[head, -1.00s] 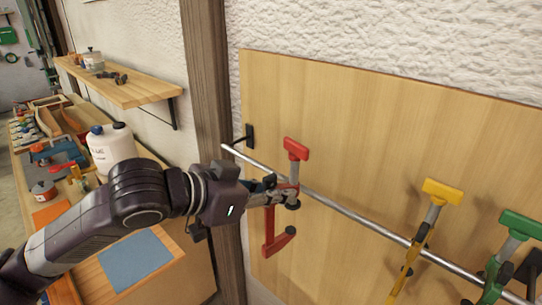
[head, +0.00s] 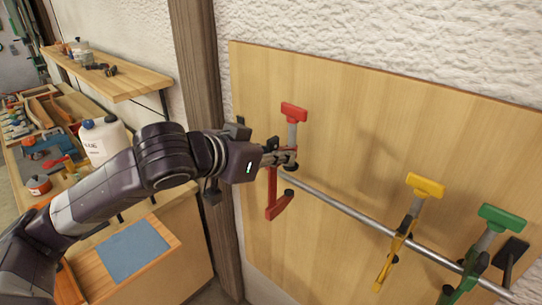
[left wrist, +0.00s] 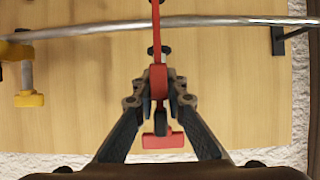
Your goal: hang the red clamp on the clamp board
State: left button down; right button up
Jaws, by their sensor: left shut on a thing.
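My left gripper (head: 290,157) is shut on the red clamp (head: 294,112), holding it upright in front of the clamp board (head: 345,100). The clamp's red pad is above the fingers and its red lower arm hangs below them. It is near the left end of the metal rail (head: 350,212). In the left wrist view the red clamp (left wrist: 162,141) sits between the fingertips (left wrist: 158,82), and its red bar crosses the rail (left wrist: 215,22). I cannot tell whether it touches the rail. My right gripper is not in view.
A yellow clamp (head: 425,186) and a green clamp (head: 500,218) hang on the rail to the right. Free rail lies between red and yellow. A wooden post (head: 198,70) stands left of the board. A workbench with a white bottle (head: 104,142) and a shelf (head: 110,82) are at left.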

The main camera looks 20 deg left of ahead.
aim_at(289, 147)
pick_arm(q)
jog(key=w, duration=0.1)
jog(key=w+d, duration=0.1)
jog(key=w, duration=0.1)
jog(key=shift+w+r, duration=0.1)
jog(key=shift+w+d+f+b, duration=0.2)
jog(key=shift+w+f+b, duration=0.2)
jog(key=shift+f+b, duration=0.25)
jog(key=shift+s+f+b, duration=0.1)
jog(key=shift+f+b, duration=0.8)
jog(key=shift+f, duration=0.65)
jog(key=shift+f+b, duration=0.45)
jog(key=shift+f, duration=0.35)
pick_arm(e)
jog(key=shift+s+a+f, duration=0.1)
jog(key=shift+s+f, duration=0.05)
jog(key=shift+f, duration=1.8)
